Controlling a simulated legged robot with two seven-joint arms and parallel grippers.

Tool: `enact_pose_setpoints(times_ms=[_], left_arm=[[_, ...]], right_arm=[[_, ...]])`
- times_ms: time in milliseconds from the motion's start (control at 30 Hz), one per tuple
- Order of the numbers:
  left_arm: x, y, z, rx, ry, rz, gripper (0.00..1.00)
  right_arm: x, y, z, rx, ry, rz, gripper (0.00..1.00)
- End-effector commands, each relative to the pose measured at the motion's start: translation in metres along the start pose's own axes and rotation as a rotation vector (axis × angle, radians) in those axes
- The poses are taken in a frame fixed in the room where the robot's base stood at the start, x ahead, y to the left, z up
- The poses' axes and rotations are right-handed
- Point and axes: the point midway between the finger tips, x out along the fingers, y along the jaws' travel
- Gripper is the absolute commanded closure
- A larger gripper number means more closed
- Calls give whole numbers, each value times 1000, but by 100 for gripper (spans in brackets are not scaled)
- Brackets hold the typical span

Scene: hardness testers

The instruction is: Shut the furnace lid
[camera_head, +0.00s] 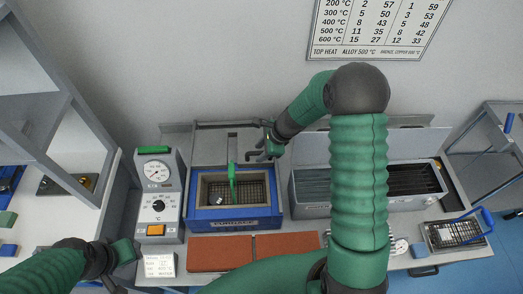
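The furnace (200,214) is a blue box on the bench, left of the picture's middle. Its top is open and shows a dark gridded chamber (255,191). The furnace lid (208,148) appears as a grey panel standing raised behind the opening. A green bar (232,182) shows in front of the lid, over the chamber. My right gripper (258,153) is beside the right part of the lid, above the furnace's back right corner. Its fingers look apart and empty; contact with the lid cannot be told. My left gripper (122,256) is low at left, its fingers unclear.
A control box with dials (157,205) stands left of the furnace. A grey open tank (312,205) stands to the right, partly behind my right arm. Reddish brick slabs (222,253) lie in front of the furnace. A wire basket (458,232) is at far right.

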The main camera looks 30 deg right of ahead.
Motion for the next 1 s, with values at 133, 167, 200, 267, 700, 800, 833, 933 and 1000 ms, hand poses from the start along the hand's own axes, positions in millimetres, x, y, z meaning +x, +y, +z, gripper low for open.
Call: enact_pose_setpoints(times_ms=[133,167,200,267,700,800,833,933,1000], left_arm=[[0,0,0,0,0,0,64],[0,0,0,0,0,0,64],[0,0,0,1,0,0,64],[0,0,0,1,0,0,64],[0,0,0,1,0,0,64],[0,0,0,1,0,0,64],[0,0,0,1,0,0,64],[0,0,0,1,0,0,64],[0,0,0,1,0,0,64]], right_arm=[[0,-1,-4,3,-2,1,80],[0,-2,-5,3,-3,1,84],[0,-2,-5,3,-3,1,90],[0,-2,-5,3,-2,1,97],[-1,-1,-4,4,3,-1,100],[-1,-1,-3,3,1,0,100],[-1,-1,-3,3,0,0,100],[-1,-1,-2,2,-1,0,100],[-1,-1,-2,2,-2,0,100]])
